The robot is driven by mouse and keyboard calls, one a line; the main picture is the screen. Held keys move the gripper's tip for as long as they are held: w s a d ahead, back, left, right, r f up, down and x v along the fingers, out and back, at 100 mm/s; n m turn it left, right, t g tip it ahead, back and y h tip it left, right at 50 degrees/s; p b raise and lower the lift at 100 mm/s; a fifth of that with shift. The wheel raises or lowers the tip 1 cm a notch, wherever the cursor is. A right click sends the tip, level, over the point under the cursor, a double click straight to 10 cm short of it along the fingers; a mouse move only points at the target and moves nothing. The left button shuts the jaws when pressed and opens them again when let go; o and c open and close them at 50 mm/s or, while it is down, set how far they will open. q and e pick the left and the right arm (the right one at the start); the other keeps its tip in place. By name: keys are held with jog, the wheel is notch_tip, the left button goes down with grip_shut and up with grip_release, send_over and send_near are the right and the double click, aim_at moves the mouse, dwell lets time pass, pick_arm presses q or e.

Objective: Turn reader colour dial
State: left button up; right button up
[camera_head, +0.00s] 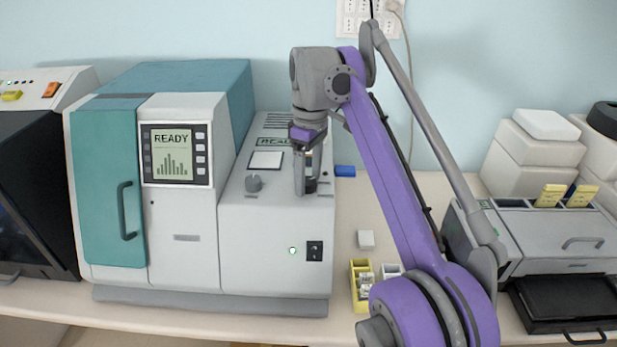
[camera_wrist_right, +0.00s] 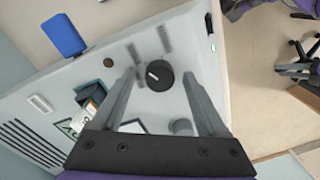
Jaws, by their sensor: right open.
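A round black dial (camera_wrist_right: 159,76) with a white pointer mark sits on the light grey top of the reader (camera_head: 230,215). In the right wrist view it lies between the fingertips of my right gripper (camera_wrist_right: 159,73), with a gap visible on each side. In the head view my right gripper (camera_head: 312,188) points down at the right end of the reader's top and partly hides the dial. It is open and holds nothing. A plain grey knob (camera_head: 253,183) stands left of it and also shows in the wrist view (camera_wrist_right: 181,127). My left gripper is not in view.
A READY screen (camera_head: 172,154) and teal door (camera_head: 108,190) are on the reader's left part. A blue block (camera_head: 345,171), a small white block (camera_head: 366,239) and a yellow rack (camera_head: 360,265) are on the bench to the right. A grey machine (camera_head: 545,235) stands farther right.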

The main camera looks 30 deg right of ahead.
grip_shut()
dwell(0.3)
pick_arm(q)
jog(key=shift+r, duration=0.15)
pick_arm(e)
jog(key=shift+r, duration=0.1)
jog(key=shift+r+m+p, duration=0.1)
jog(key=shift+m+p, duration=0.6)
jog(key=shift+m, duration=0.6)
jog(key=m+p, duration=0.1)
jog(key=m, duration=0.1)
jog(key=shift+m, duration=0.3)
jog(key=m+p, duration=0.1)
jog(key=m, duration=0.2)
jog(key=shift+t, duration=0.3)
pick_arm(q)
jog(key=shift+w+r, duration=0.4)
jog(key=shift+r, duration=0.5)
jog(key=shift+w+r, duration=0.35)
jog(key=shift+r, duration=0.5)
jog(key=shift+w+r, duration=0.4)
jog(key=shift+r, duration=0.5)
pick_arm(e)
jog(key=shift+m, duration=1.8)
pick_arm(q)
jog(key=shift+p, duration=0.3)
